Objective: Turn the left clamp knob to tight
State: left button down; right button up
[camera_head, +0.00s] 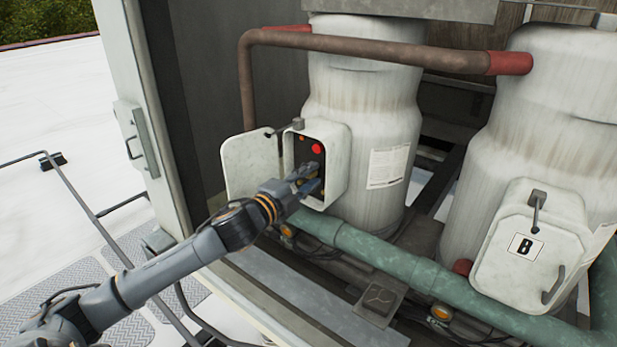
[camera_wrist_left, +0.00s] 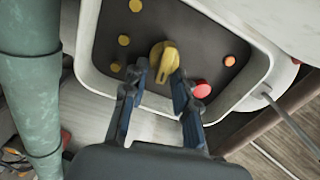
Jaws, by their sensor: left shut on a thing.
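The yellow knob (camera_wrist_left: 165,58) sits on the dark panel (camera_wrist_left: 215,55) inside the open white box (camera_head: 338,160) on the left tank. My left gripper (camera_head: 307,180) reaches into this box from the lower left. In the left wrist view my left gripper (camera_wrist_left: 160,80) has its two blue-grey fingers on either side of the knob and is shut on it. In the head view the fingers hide the knob. The knob's turn marks are too small to read. My right gripper is in neither view.
The box's lid (camera_head: 250,163) hangs open on the left. A red button (camera_wrist_left: 201,89) and several yellow studs (camera_wrist_left: 124,40) surround the knob. A green pipe (camera_head: 385,258) runs below. A shut box marked B (camera_head: 530,245) is on the right tank.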

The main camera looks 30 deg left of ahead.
pick_arm(q)
jog(key=shift+f+m, duration=0.1)
jog(key=shift+m, duration=0.4)
jog(key=c, duration=1.1)
grip_release()
jog(key=shift+o, duration=0.2)
jog(key=shift+s, duration=0.1)
jog(key=s+a, duration=0.1)
jog(key=s, duration=1)
jog(key=shift+s, duration=0.35)
